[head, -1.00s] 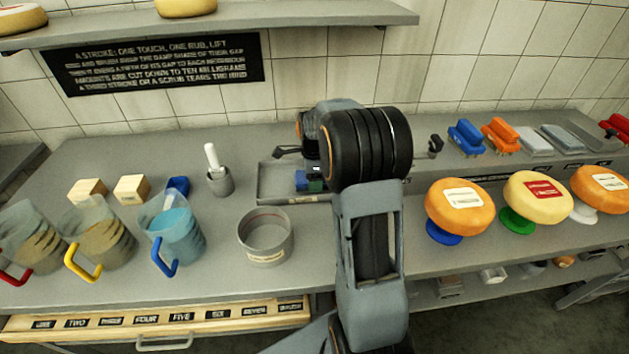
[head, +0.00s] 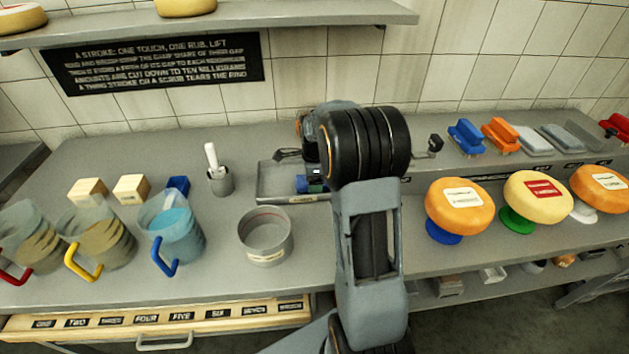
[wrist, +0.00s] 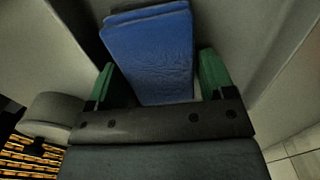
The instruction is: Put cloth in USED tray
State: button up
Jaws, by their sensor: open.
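The blue cloth (wrist: 150,55) lies folded on a grey surface in the wrist view. My gripper (wrist: 160,75) is open, with one green finger on each side of the cloth's near part. A narrow gap shows by the right finger; contact on the left is unclear. In the head view, a shallow grey tray (head: 266,183) stands at the back middle of the counter. The blue cloth (head: 302,184) shows inside it, beside a green fingertip. My arm hides the tray's right part. The label on its front is too small to read.
A round grey bowl (head: 265,238) stands in front of the tray, and a small pot (head: 220,181) to its left. Jugs, including one with blue liquid (head: 174,235), stand at left. Cheese wheels on stands (head: 460,207) and brushes (head: 500,134) are at right.

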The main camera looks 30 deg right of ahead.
notch_tip(320, 180, up, 11)
jog(key=s+a+n+t, duration=0.1)
jog(key=s+a+n, duration=0.6)
jog(key=s+n, duration=0.2)
jog(key=s+a+f+n+t, duration=0.1)
jog(key=s+a+n+t, duration=0.1)
jog(key=s+a+n, duration=0.5)
jog(key=s+n, duration=0.3)
jog(key=n, duration=0.3)
jog(key=shift+a+f+n+t, duration=0.2)
jog(key=shift+n+t, duration=0.1)
jog(key=shift+n, duration=0.1)
jog(key=shift+r+p, duration=0.4)
